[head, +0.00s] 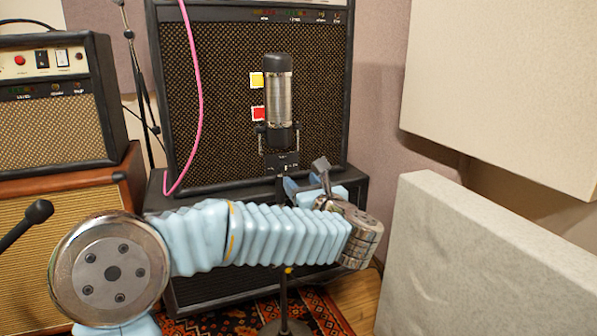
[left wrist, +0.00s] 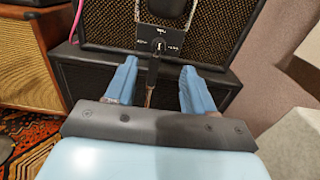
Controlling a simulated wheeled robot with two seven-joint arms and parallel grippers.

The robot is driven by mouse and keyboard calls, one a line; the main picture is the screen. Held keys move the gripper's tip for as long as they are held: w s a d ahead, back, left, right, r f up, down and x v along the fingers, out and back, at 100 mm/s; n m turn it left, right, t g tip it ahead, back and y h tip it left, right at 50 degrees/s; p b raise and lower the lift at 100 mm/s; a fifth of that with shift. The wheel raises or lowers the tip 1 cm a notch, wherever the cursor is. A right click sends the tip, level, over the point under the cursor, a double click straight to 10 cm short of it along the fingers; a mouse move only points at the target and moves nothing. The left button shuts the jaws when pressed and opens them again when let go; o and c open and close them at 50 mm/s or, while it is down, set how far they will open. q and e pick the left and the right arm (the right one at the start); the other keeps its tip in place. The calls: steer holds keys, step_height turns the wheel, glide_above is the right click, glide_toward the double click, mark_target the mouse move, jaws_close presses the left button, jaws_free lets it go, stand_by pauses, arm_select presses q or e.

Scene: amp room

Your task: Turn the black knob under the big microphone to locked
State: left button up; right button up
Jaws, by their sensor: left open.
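The big microphone (head: 278,95) has a silver mesh body and a black cap, and stands upright in front of the large amp. Under it is a small black panel (head: 281,161) with white lettering too small to read. In the left wrist view the panel (left wrist: 160,40) shows a mark on each side and a small light mark in the middle. The black knob cannot be clearly told apart from the dark parts there. My left gripper (left wrist: 159,82) is open, its two blue fingers apart on either side of the dark stand below the panel. Nothing is held.
The large black amp (head: 190,110) stands behind the microphone, on a dark cabinet. A smaller amp (head: 50,130) is at the left. A pale panel (head: 480,265) stands close on the right. A pink cable (head: 198,95) hangs down the large amp.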

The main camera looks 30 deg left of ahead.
mark_target(286, 166)
arm_select(q)
steer(key=x, duration=1)
steer(key=shift+w+f+p, duration=0.1)
steer(key=shift+p, duration=0.2)
jaws_close()
